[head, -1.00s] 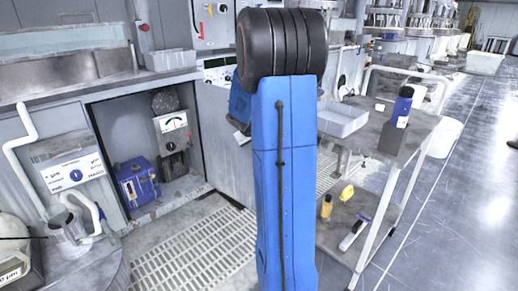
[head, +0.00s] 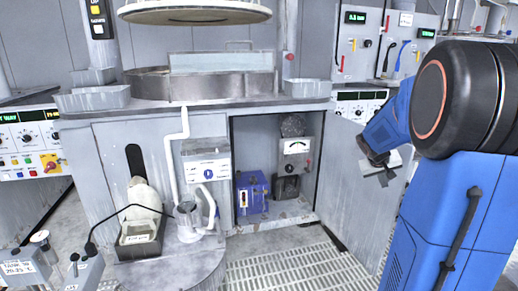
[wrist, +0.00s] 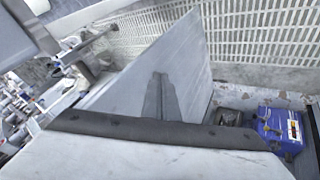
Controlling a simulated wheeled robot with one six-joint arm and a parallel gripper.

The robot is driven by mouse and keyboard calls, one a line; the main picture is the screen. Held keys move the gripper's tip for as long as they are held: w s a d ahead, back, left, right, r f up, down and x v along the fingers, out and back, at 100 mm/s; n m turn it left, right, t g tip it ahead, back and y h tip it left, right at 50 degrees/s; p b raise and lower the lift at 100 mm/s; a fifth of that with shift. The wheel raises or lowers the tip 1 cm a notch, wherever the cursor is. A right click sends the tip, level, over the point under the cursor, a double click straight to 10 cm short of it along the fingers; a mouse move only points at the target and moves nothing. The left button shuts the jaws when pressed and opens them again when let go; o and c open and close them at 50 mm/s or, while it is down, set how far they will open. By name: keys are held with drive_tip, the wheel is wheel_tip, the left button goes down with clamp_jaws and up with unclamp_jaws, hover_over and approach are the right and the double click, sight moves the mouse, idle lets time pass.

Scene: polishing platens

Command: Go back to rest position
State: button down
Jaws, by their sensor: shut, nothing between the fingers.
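My gripper (head: 394,163) is at the right in the head view, small and partly hidden beside my blue arm. It hangs in front of the grey open cabinet door (head: 368,195) and is apart from the blue box. In the wrist view its grey fingers (wrist: 160,88) show together, pointing up the picture, with nothing visible between them. The grey door panel (wrist: 200,50) fills the space behind them.
An open cabinet holds a blue box (head: 252,193) and a gauge unit (head: 296,147). The blue box also shows in the wrist view (wrist: 281,128). A round stand (head: 175,262) with a white-handled device is at left. Slatted floor grating (head: 290,270) lies in front.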

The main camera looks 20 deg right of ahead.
drive_tip(key=s+a+r+n+t+y, duration=0.15)
drive_tip(key=s+a, duration=0.25)
drive_tip(key=a, duration=0.7)
drive_tip(key=s+a+r+y, duration=0.15)
drive_tip(key=s+a, duration=0.25)
drive_tip(key=a, duration=0.7)
drive_tip(key=s+a+f+n+y, duration=0.3)
drive_tip(key=s+a+y, duration=0.1)
drive_tip(key=s+a, duration=1.1)
drive_tip(key=a, duration=0.4)
drive_tip(key=shift+s+f+t, duration=0.2)
drive_tip(key=shift+s+t, duration=0.15)
